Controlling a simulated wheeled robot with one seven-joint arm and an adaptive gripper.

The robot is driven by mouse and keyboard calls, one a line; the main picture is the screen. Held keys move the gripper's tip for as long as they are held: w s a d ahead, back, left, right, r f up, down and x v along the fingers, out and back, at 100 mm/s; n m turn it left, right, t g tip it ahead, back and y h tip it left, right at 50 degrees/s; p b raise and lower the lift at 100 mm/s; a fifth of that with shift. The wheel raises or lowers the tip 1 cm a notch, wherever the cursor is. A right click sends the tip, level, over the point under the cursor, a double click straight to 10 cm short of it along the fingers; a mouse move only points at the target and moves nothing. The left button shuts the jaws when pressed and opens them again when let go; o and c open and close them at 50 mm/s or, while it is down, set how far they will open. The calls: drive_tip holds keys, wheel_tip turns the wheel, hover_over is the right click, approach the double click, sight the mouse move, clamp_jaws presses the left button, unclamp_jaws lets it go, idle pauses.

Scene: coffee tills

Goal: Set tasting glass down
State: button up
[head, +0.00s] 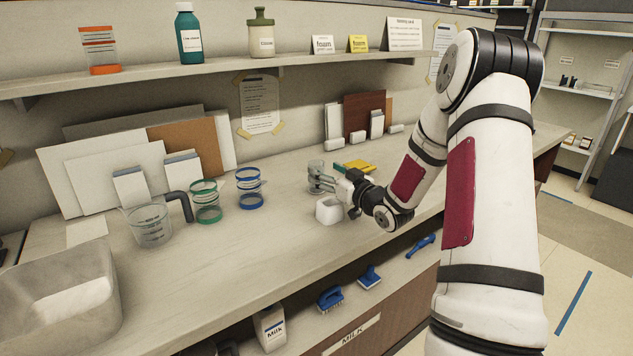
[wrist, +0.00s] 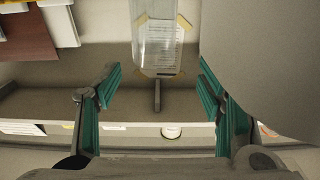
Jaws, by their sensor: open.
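A small clear glass (head: 315,168), which looks like the tasting glass, stands on the counter (head: 275,225) near the middle. My gripper (head: 322,183) is low over the counter beside it, with its fingers pointing at the glass. In the wrist view my gripper (wrist: 158,84) is open, its teal pads wide apart with nothing pressed between them. A clear glass (wrist: 158,40) shows there at the top centre, beyond the fingertips. The gripper partly hides the glass's lower part in the head view, so contact is hard to tell.
A measuring jug (head: 151,228), green-banded (head: 205,202) and blue-banded (head: 249,188) glasses stand to the left. A yellow-green item (head: 354,167) lies behind. A shelf (head: 290,71) overhangs the counter; its front middle is clear.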

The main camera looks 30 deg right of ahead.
sight(317, 163)
drive_tip(key=shift+w+d+r, duration=0.1)
drive_tip(key=shift+w+d, duration=0.05)
drive_tip(key=shift+w, duration=1.4)
drive_tip(key=shift+w+d, duration=0.1)
drive_tip(key=shift+w, duration=1.4)
clamp_jaws()
